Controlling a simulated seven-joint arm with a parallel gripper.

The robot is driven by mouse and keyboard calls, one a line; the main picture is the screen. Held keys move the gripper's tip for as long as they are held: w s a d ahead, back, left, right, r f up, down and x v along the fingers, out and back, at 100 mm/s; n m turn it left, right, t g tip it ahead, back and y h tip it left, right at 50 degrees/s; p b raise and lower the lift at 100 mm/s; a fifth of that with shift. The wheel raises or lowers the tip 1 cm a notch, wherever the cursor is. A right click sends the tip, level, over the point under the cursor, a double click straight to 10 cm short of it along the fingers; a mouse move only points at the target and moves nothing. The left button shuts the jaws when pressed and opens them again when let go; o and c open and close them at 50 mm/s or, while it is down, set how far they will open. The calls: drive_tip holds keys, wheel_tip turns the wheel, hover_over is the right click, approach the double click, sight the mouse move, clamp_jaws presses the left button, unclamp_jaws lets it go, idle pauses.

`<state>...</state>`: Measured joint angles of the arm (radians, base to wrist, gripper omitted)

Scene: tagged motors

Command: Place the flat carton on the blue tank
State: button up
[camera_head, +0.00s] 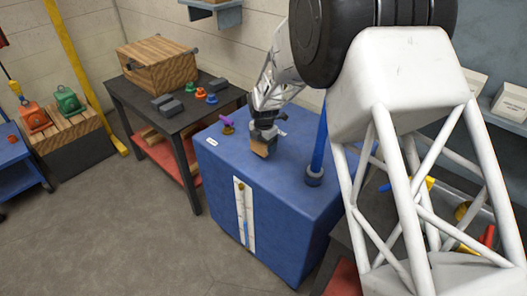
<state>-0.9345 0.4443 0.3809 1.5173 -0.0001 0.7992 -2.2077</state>
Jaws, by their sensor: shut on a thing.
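The blue tank (215,170) is a large box-like block in the middle of the camera_head view, with a white gauge strip on its front. My gripper (262,142) is over the tank's top, pointing down. It is shut on a small brown carton (260,150), whose lower part shows below the fingers. I cannot tell whether the carton touches the tank's top or hangs just above it. My fingers and wrist hide the carton's upper part.
A purple-handled valve (227,125) stands on the tank left of my gripper. A blue pipe (318,150) rises to the right. A dark table (180,125) with a wooden crate (158,64) and small coloured parts is at the left. Some tank top around the carton is clear.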

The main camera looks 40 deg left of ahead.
drive_tip(key=shift+f, duration=0.1)
drive_tip(key=shift+f, duration=1.65)
drive_tip(key=shift+f, duration=0.15)
drive_tip(key=o, duration=1)
wheel_tip(320, 180, up, 12)
drive_tip(key=shift+r, duration=0.15)
